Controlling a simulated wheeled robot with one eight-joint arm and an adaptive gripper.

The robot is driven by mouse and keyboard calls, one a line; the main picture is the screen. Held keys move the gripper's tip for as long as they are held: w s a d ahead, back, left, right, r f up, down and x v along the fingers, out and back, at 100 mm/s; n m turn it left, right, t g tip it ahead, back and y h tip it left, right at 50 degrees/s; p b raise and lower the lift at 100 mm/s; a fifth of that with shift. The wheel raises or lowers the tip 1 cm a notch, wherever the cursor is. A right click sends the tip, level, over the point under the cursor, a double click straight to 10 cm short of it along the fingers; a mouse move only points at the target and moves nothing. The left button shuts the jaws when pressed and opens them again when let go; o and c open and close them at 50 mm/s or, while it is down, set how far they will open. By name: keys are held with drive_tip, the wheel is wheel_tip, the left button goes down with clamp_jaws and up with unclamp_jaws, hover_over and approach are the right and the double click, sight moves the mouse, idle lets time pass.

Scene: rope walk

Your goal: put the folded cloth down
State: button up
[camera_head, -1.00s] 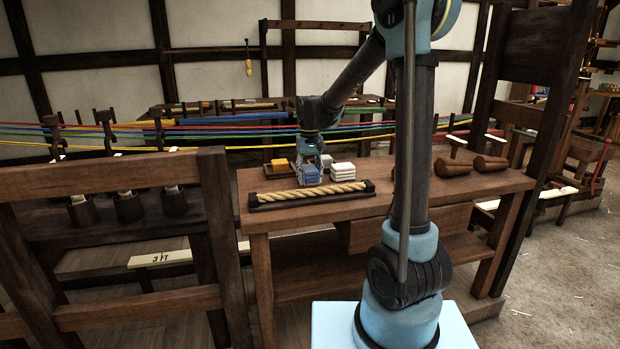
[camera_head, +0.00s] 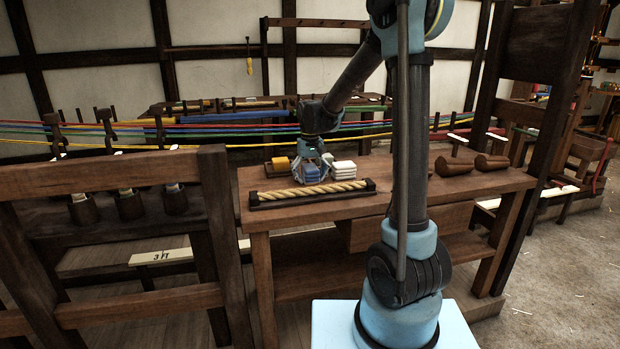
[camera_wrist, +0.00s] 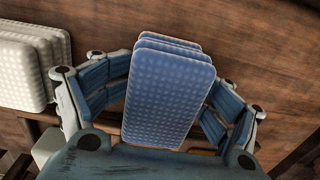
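The blue folded cloth (camera_head: 313,178) lies on the wooden bench, behind the rope piece in its dark holder. In the wrist view the cloth (camera_wrist: 168,95) shows as a stack of quilted blue layers between my fingers. My gripper (camera_head: 313,168) is over the cloth, pointing down. Its fingers are spread on both sides of the cloth, and in the wrist view my gripper (camera_wrist: 170,90) looks open around it. Whether a fingertip still brushes the cloth's sides is hard to tell. The cloth's underside is hidden.
A white folded stack (camera_head: 344,167) stands close right of the cloth. A dark tray (camera_head: 268,170) with a yellow item (camera_head: 280,163) is on the left. The rope piece (camera_head: 315,189) lies in front. Brown wooden pieces (camera_head: 455,166) lie farther right; the bench between is clear.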

sight(311, 167)
drive_tip(key=shift+s+r, duration=0.2)
drive_tip(key=shift+r, duration=0.1)
wheel_tip(311, 167, up, 13)
drive_tip(key=shift+s+d+r, duration=0.1)
drive_tip(key=shift+d+r, duration=0.05)
drive_tip(key=shift+d, duration=0.05)
drive_tip(key=s+d, duration=0.8)
drive_tip(key=s+d+f+m, duration=0.1)
drive_tip(key=s+d+f, duration=0.3)
drive_tip(key=s, duration=0.3)
drive_tip(key=s+d+f+m+t, duration=0.1)
drive_tip(key=s+d+f, duration=0.3)
drive_tip(key=s+f, duration=0.3)
drive_tip(key=s+d+f+m+t, duration=0.1)
drive_tip(key=s+d+f, duration=0.4)
drive_tip(key=s, duration=0.4)
drive_tip(key=shift+s+f, duration=0.25)
drive_tip(key=shift+f, duration=0.1)
drive_tip(key=shift+d, duration=0.1)
